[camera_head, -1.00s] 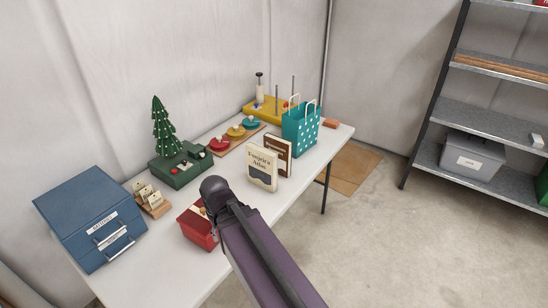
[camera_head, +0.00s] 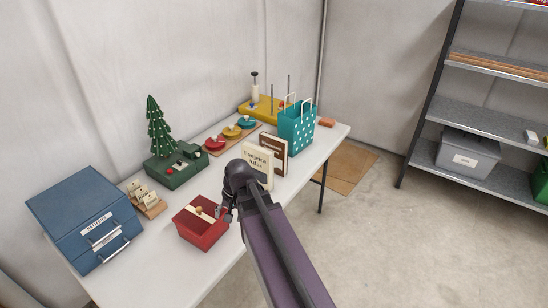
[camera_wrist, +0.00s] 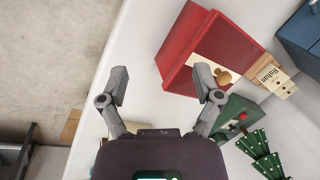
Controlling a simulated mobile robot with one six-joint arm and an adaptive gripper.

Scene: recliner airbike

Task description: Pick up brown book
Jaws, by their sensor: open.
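The brown book (camera_head: 273,151) stands upright on the white table, behind a cream book (camera_head: 257,160) titled "Fougeira Atlas" in the head view. The cream book and my arm hide part of that group. My gripper (camera_head: 229,206) is over the table's front side, right of the red box and short of the books, mostly hidden by my arm. In the wrist view my gripper (camera_wrist: 162,88) is open and empty, its fingers spread above the table. The brown book does not show in the wrist view.
A red box (camera_head: 202,234) is close to my gripper; it also shows in the wrist view (camera_wrist: 184,45). A teal dotted bag (camera_head: 297,133) stands right behind the books. A blue box (camera_head: 72,213) and a green tree toy (camera_head: 160,140) are at left. Bare table (camera_head: 162,262) lies in front.

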